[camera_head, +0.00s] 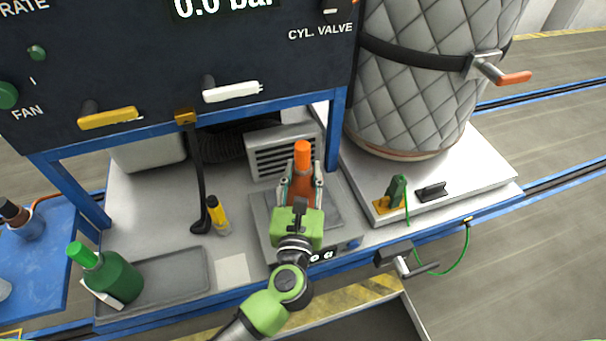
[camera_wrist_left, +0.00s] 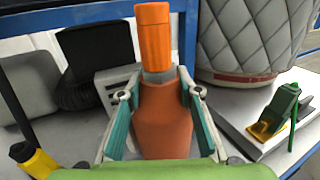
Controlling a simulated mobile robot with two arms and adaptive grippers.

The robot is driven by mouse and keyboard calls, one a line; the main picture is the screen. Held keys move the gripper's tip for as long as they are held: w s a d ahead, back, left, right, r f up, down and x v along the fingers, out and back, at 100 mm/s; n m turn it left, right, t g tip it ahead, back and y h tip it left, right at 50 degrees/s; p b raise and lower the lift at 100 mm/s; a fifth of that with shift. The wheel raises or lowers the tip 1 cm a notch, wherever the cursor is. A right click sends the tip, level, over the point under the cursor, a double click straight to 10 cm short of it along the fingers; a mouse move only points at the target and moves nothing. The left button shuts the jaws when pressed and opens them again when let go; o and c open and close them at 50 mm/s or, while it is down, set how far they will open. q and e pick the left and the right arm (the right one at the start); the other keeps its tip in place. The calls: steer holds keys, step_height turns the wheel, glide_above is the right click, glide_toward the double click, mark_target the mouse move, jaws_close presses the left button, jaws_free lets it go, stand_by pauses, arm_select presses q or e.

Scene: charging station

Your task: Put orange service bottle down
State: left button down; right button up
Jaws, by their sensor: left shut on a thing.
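The orange service bottle (camera_head: 302,158) has a bright orange cap and a darker brown-orange body. It stands upright over the grey scale (camera_head: 262,222) on the bench; I cannot tell if its base touches the plate, as my gripper hides it. My left gripper (camera_head: 302,184) is shut on the bottle, one finger on each side. In the left wrist view the bottle (camera_wrist_left: 164,118) fills the space between the teal finger pads of the gripper (camera_wrist_left: 163,112). My right gripper is not in view.
A yellow-black tool (camera_head: 218,215) is left of the scale. A quilted cylinder (camera_head: 425,85) and a green clamp (camera_head: 397,191) are at the right. A control panel (camera_head: 150,60) hangs above.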

arm_select(q)
steer(key=shift+r, duration=0.1)
steer(key=c, duration=1.5)
jaws_free()
steer(key=shift+o, duration=0.2)
steer(key=shift+r, duration=0.1)
steer(key=s+a+b, duration=0.1)
steer(key=s+b, duration=0.2)
steer(key=s, duration=0.9)
steer(key=shift+b, duration=0.3)
